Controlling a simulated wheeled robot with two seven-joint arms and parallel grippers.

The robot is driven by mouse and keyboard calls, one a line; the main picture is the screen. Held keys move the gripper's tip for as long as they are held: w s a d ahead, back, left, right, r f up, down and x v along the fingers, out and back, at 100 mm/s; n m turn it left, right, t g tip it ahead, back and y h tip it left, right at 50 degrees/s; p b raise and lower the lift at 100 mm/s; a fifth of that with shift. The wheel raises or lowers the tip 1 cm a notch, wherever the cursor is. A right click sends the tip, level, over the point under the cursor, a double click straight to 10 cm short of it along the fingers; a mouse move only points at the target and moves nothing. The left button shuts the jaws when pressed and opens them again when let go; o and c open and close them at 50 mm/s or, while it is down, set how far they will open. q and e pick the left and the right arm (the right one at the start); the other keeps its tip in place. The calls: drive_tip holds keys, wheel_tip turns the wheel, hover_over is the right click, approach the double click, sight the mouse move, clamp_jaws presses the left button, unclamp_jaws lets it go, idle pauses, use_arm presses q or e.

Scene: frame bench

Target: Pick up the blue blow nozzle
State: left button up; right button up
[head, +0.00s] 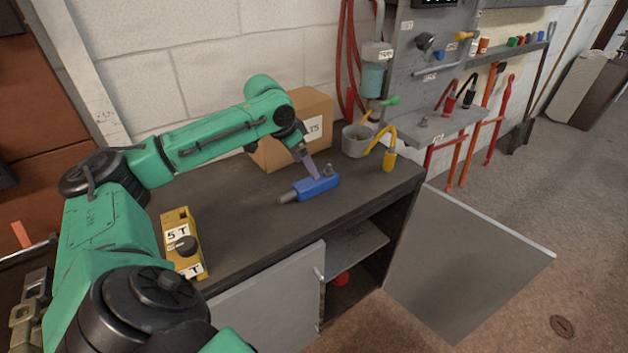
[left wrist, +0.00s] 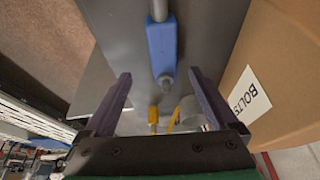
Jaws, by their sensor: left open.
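The blue blow nozzle (head: 316,187) lies on the dark bench top in the head view, its grey tip pointing left toward the front edge. My left gripper (head: 308,165) is just above and behind its right end, with its purple fingers pointing down and partly overlapping it in the picture. In the left wrist view the nozzle (left wrist: 161,48) lies beyond the two spread fingers, roughly centred between them. The left gripper (left wrist: 160,76) is open and empty there. Whether a finger touches the nozzle cannot be told. My right gripper is not in view.
A cardboard box (head: 293,150) stands close behind the gripper. A grey bin (head: 356,141) and a yellow nozzle with a curved tube (head: 389,160) stand to the right. A yellow block (head: 183,245) sits at the left. The cabinet door (head: 465,262) below hangs open.

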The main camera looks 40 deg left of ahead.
sight(314, 182)
use_arm(q)
drive_tip(key=x, duration=0.4)
drive_tip(key=shift+w+a+r, duration=0.1)
drive_tip(key=shift+a, duration=0.1)
drive_tip(key=p+x, duration=0.1)
drive_tip(key=x, duration=0.4)
drive_tip(key=shift+f, duration=0.3)
drive_tip(key=shift+a, duration=0.1)
drive_tip(key=c, duration=1.3)
clamp_jaws()
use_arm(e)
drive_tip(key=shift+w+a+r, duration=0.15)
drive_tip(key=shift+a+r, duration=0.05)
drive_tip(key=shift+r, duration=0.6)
